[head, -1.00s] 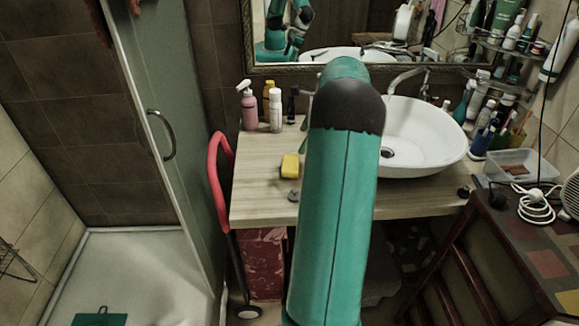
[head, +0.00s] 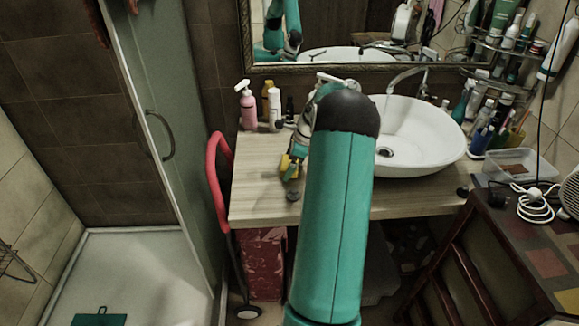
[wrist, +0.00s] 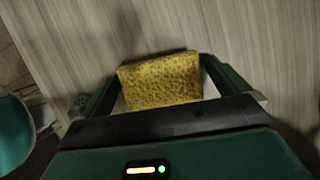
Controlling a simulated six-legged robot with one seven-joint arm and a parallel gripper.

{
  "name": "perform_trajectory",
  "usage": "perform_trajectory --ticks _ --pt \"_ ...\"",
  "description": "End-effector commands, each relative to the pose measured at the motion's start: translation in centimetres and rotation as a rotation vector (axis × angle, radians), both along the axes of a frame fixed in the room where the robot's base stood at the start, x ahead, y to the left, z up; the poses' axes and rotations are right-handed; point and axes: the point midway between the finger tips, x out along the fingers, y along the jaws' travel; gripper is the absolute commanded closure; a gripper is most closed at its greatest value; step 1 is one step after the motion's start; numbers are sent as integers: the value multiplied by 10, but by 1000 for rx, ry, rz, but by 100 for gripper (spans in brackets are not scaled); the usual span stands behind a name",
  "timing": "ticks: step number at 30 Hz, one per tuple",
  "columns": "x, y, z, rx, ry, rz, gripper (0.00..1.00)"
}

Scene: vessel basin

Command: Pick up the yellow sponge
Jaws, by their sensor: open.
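The yellow sponge (head: 287,168) lies on the wooden countertop, left of the basin, partly hidden by my gripper in the head view. In the wrist view the sponge (wrist: 162,82) shows its porous face between the two fingers. My gripper (wrist: 165,85) is open, with one finger on each side of the sponge; I cannot tell whether either finger touches it. In the head view my gripper (head: 292,163) is down at the sponge, partly hidden behind my arm.
The countertop (head: 255,205) has bare room in front. A pink bottle (head: 248,108) and a white bottle (head: 276,110) stand at its back left. The white basin (head: 425,140) is to the right. A small dark round object (head: 293,196) lies in front of the sponge.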

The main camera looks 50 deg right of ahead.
Motion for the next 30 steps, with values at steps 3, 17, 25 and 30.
perform_trajectory --ticks 3,17,25,30 --pt "0 0 0 0 0 0 0" --pt "0 0 1 -1 1 0 40" --pt "0 -1 16 -3 0 0 40" --pt "-5 6 42 -2 0 0 40"
